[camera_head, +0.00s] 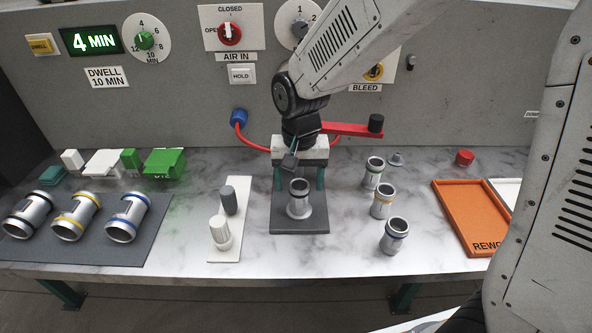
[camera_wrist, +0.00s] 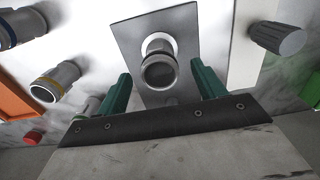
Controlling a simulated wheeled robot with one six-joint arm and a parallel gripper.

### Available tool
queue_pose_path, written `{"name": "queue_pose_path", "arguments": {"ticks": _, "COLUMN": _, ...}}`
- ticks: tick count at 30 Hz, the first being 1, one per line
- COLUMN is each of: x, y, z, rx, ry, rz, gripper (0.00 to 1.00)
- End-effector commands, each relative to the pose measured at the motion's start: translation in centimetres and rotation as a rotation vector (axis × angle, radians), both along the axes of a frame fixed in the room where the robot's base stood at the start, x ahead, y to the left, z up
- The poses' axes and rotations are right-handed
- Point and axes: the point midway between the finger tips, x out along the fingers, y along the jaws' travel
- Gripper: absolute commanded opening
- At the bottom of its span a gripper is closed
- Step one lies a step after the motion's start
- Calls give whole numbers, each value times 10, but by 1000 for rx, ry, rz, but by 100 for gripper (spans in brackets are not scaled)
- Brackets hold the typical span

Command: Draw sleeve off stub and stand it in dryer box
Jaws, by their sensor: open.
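A grey metal sleeve (camera_head: 299,199) with a dark rim stands upright on a dark square plate (camera_head: 299,226) in the middle of the bench. It also shows in the wrist view (camera_wrist: 158,71), with a pale ring at its base. I cannot tell where the sleeve ends and a stub begins. My gripper (camera_head: 299,180) is open and empty just behind and above the sleeve. In the wrist view its green fingers (camera_wrist: 160,70) stand apart on either side of the sleeve, with gaps. I cannot clearly identify a dryer box.
Several metal cylinders (camera_head: 383,201) stand on the right, near an orange tray (camera_head: 446,193). Others lie on a grey mat (camera_head: 150,228) at left. A white strip (camera_head: 241,190) holds two plugs left of the plate. Green and white boxes (camera_head: 165,163) sit behind the mat. A red hose (camera_head: 254,142) hangs at the panel.

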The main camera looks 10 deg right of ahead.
Motion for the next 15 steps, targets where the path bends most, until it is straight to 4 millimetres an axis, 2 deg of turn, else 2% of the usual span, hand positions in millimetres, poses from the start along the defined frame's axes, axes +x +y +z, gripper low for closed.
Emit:
{"name": "queue_pose_path", "arguments": {"ticks": 6, "x": -1, "y": 0, "z": -34, "rx": -1, "ry": 4, "rz": 1, "gripper": 69}}
{"name": "queue_pose_path", "arguments": {"ticks": 10, "x": 0, "y": 0, "z": -46, "rx": -1, "ry": 2, "rz": 1, "gripper": 69}}
{"name": "queue_pose_path", "arguments": {"ticks": 15, "x": -1, "y": 0, "z": -52, "rx": -1, "ry": 1, "rz": 2, "gripper": 69}}
